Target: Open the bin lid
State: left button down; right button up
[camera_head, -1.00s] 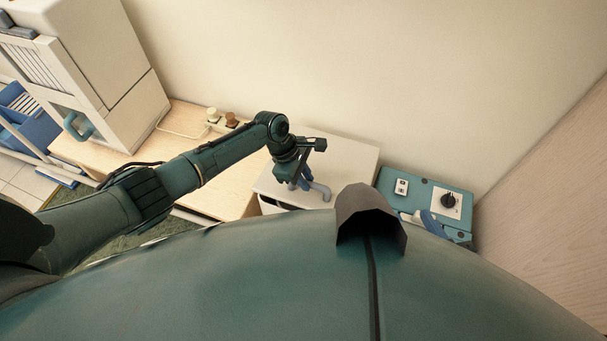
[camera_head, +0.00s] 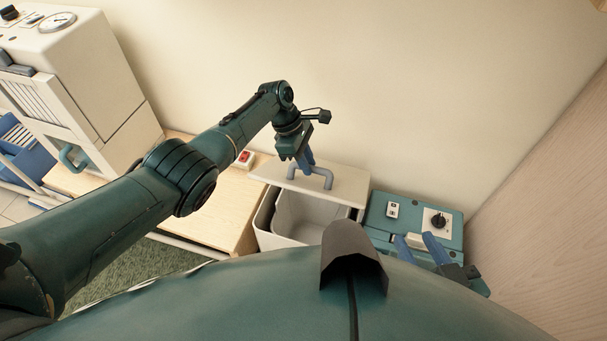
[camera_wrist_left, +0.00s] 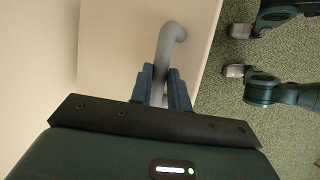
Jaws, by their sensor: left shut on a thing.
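The cream bin (camera_head: 263,222) stands against the wall, right of the wooden bench, and its grey inside shows. Its flat cream lid (camera_head: 345,186) is raised at the front and tilted back toward the wall. The lid has a grey bar handle (camera_head: 322,174). My left gripper (camera_head: 305,165) is shut on this handle from above. In the left wrist view, the gripper's blue fingers (camera_wrist_left: 161,88) close on the grey handle (camera_wrist_left: 170,42) over the lid (camera_wrist_left: 118,45).
A teal box (camera_head: 375,215) with a dial stands right of the bin. A wooden bench (camera_head: 215,215) with a red switch (camera_head: 245,158) is at the left. A large cream machine (camera_head: 85,80) stands beyond it. A wood-look panel (camera_head: 540,200) bounds the right side.

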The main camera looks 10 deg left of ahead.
pick_arm(q)
jog(key=shift+w, duration=0.35)
pick_arm(e)
jog(key=shift+a+f, duration=0.1)
jog(key=shift+f, duration=0.2)
jog(key=shift+a, duration=0.1)
